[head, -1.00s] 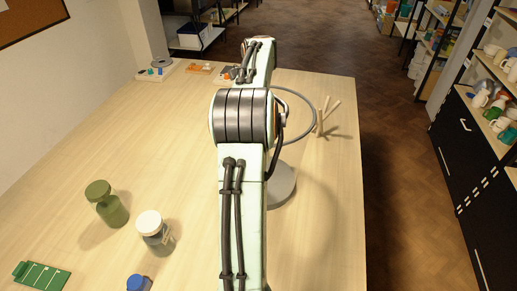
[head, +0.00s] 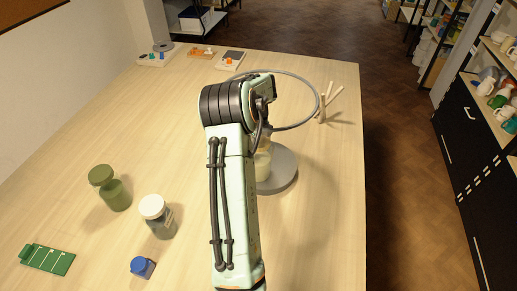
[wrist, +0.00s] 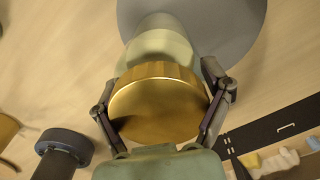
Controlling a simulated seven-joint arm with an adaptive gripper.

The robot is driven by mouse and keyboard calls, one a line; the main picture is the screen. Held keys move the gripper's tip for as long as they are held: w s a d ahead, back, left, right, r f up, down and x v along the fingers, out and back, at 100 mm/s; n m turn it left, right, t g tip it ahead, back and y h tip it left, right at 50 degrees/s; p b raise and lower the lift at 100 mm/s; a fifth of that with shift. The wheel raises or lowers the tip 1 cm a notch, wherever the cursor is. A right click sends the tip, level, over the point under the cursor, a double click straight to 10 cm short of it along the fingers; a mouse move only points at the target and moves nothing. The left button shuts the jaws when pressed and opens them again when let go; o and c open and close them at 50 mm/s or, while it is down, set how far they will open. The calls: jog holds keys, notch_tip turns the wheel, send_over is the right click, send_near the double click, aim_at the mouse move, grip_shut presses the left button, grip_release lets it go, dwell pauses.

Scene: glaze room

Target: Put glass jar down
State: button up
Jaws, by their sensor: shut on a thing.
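A glass jar with a ribbed gold lid (wrist: 158,108) and a pale, cloudy body fills the middle of the wrist view. My gripper (wrist: 162,112) is shut on it, one finger on each side of the lid. In the head view part of a pale jar (head: 262,165) shows beside my arm, over a round grey disc (head: 284,176). The disc also shows behind the jar in the wrist view (wrist: 235,28). My arm hides the gripper and most of the jar in the head view. I cannot tell whether the jar's base touches the disc.
A green jar (head: 112,190), a white-lidded jar (head: 158,216), a blue-capped bottle (head: 142,267) and a green card (head: 48,260) are on the table's left. A grey ring (head: 318,105) and wooden sticks (head: 323,108) are beyond the disc.

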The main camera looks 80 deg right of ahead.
jog(key=o, duration=1)
jog(key=shift+f, duration=0.1)
jog(key=shift+c, duration=0.2)
notch_tip(320, 180, up, 12)
jog(key=shift+r, duration=0.1)
